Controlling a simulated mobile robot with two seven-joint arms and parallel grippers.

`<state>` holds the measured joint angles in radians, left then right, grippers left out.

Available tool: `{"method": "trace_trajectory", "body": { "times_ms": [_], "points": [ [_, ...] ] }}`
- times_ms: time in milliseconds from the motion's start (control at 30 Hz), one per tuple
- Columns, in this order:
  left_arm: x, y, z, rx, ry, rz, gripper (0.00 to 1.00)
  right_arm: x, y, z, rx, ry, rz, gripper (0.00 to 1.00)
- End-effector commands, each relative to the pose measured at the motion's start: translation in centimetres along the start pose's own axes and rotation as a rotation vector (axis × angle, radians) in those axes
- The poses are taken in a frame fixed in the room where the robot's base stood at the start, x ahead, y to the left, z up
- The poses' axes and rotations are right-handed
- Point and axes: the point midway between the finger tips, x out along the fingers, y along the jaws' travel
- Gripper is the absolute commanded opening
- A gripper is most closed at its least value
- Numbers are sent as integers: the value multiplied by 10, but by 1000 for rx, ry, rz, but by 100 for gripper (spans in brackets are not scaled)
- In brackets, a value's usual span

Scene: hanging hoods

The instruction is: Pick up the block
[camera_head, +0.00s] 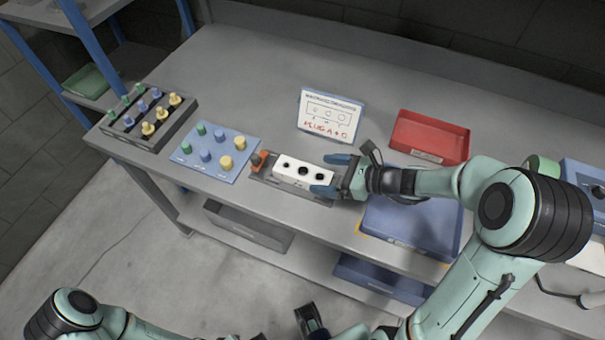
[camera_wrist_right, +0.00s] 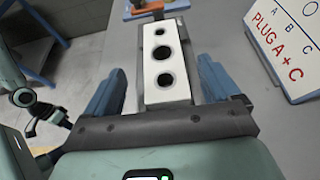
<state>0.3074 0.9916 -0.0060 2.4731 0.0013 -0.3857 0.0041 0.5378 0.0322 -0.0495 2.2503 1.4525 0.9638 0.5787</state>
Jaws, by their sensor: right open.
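The white block (camera_head: 303,173) has three dark holes in its top and sits in a grey fixture (camera_head: 262,178) with an orange clamp (camera_head: 260,160) at its left end. It also shows in the right wrist view (camera_wrist_right: 165,96). My right gripper (camera_head: 331,174) is open at the block's right end. In the right wrist view its blue fingers (camera_wrist_right: 160,70) stand on either side of the block, with visible gaps. My left gripper (camera_head: 312,322) is partly in view at the bottom edge, away from the bench; its jaw state is unclear.
A blue board with coloured pegs (camera_head: 215,150) and a dark peg rack (camera_head: 148,122) are at left. A sign reading "PLUG A + C" (camera_head: 329,115) stands behind the block. A red tray (camera_head: 430,137) and a blue tray (camera_head: 412,222) lie right. The bench back is clear.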

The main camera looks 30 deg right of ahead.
Motion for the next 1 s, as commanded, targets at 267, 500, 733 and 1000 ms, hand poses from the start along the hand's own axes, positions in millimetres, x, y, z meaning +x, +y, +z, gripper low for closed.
{"method": "trace_trajectory", "body": {
  "times_ms": [267,500,733,1000],
  "points": [
    [2,-1,0,0,-1,0,0,37,-2,-5,-1,-1,4,89],
    [2,-1,0,0,-1,0,0,53,-3,-4,-1,-1,1,89],
    [2,-1,0,0,-1,0,0,52,-3,-4,-1,-1,1,67],
    [2,-1,0,0,-1,0,0,52,-3,-3,-3,-4,1,6]
  ]
}}
